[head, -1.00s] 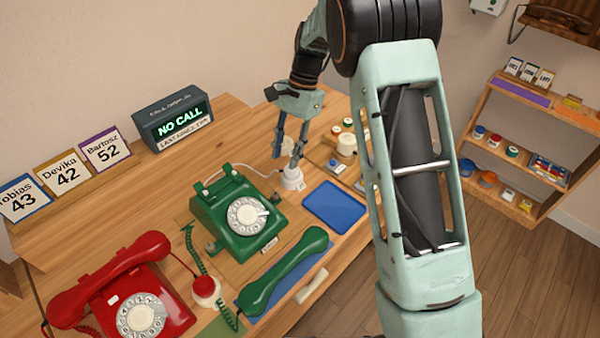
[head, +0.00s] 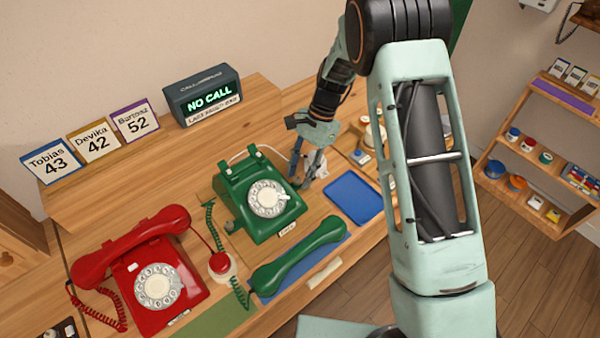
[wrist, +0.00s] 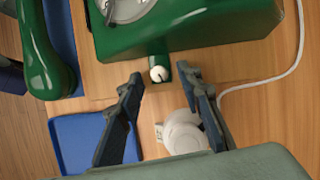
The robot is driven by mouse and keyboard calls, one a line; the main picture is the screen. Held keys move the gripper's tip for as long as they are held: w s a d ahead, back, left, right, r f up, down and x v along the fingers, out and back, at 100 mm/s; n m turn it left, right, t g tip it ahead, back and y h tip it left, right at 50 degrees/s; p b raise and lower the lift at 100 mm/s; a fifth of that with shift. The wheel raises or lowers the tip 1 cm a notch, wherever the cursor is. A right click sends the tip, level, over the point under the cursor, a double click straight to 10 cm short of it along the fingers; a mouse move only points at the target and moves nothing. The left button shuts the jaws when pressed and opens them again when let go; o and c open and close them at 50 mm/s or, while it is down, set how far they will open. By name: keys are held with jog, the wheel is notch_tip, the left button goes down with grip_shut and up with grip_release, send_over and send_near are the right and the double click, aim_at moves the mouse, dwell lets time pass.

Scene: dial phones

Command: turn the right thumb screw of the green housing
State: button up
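The green housing (head: 250,222) is the body of a green dial phone, standing on the wooden desk with its white dial facing up. In the wrist view the green housing (wrist: 190,38) fills the top. A small pale knob, the right thumb screw (wrist: 158,73), sticks out from its side on a short green mount. My gripper (wrist: 161,76) is open, and the screw appears between its two fingertips, not visibly gripped. In the head view my gripper (head: 299,184) is at the right side of the housing, pointing down, and the right screw is hidden there.
A white round object (wrist: 184,134) stands below my fingers, close to the right finger. A blue tray (head: 354,197) lies to the right. The green handset (head: 300,255) lies in front. A red phone (head: 150,280) stands at left. A pale cable runs behind the gripper.

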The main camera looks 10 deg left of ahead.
jog(key=shift+f, duration=0.2)
jog(key=shift+c, duration=0.2)
grip_shut()
jog(key=shift+a+n, duration=0.1)
jog(key=shift+n, duration=0.3)
jog(key=n, duration=0.2)
jog(key=n+h, duration=0.2)
jog(key=n, duration=0.1)
jog(key=shift+a+n+g+b, duration=0.3)
jog(key=shift+g+b, duration=0.1)
jog(key=n+h, duration=0.1)
jog(key=n, duration=0.3)
jog(key=n+h, duration=0.1)
jog(key=shift+a+n+t+h+b, duration=0.25)
jog(key=shift+n+t+h+b, duration=0.05)
jog(key=shift+n, duration=0.4)
